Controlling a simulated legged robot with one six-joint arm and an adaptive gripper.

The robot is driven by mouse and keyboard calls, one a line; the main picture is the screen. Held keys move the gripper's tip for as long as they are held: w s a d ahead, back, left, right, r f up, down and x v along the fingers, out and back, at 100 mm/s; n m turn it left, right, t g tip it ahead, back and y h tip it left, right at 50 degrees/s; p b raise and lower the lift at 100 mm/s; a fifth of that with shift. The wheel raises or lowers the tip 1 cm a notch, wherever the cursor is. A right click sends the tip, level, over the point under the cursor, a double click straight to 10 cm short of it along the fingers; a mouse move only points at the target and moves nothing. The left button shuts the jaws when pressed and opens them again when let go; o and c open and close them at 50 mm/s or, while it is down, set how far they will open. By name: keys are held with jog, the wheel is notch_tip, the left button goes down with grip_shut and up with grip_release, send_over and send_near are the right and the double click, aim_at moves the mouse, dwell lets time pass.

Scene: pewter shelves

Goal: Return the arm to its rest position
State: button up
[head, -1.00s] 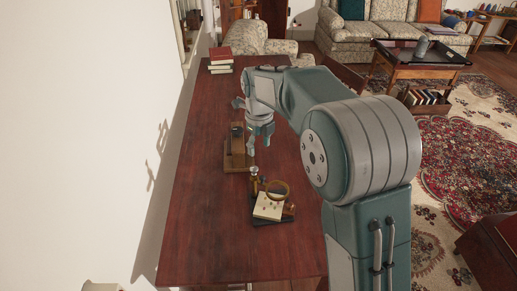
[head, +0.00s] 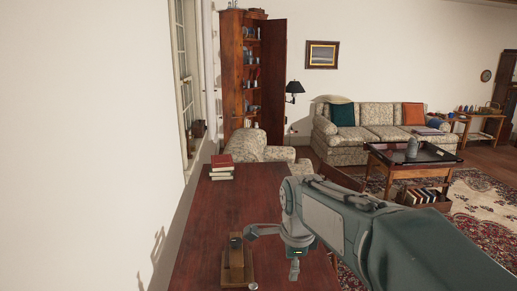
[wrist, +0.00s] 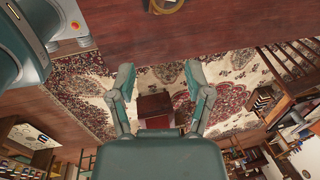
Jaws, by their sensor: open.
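My gripper (head: 271,249) is over the right side of the dark red wooden table (head: 215,230) in the head view, to the right of a wooden stand (head: 236,262). In the wrist view my gripper (wrist: 163,90) has its two fingers spread wide apart with nothing between them. Past the fingers lie the patterned rug and a small dark red piece of furniture (wrist: 155,108). My arm stretches in from the lower right of the head view, its elbow end cut off by the frame.
Stacked books (head: 221,168) lie at the table's far end. A white wall (head: 90,130) runs along the left. A chair stands close by the table's right side. A sofa (head: 380,125) and a tray table (head: 410,160) stand further back.

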jog(key=s+d+n+t, duration=0.1)
jog(key=s+d+n, duration=0.3)
jog(key=s+n, duration=0.5)
jog(key=s+d+n+t, duration=0.2)
jog(key=s+d+n, duration=0.2)
jog(key=s+n, duration=0.4)
jog(key=s, duration=0.3)
jog(key=shift+r+n+t, duration=0.2)
jog(key=shift+n+t, duration=0.1)
jog(key=shift+n, duration=0.1)
dwell(1.6)
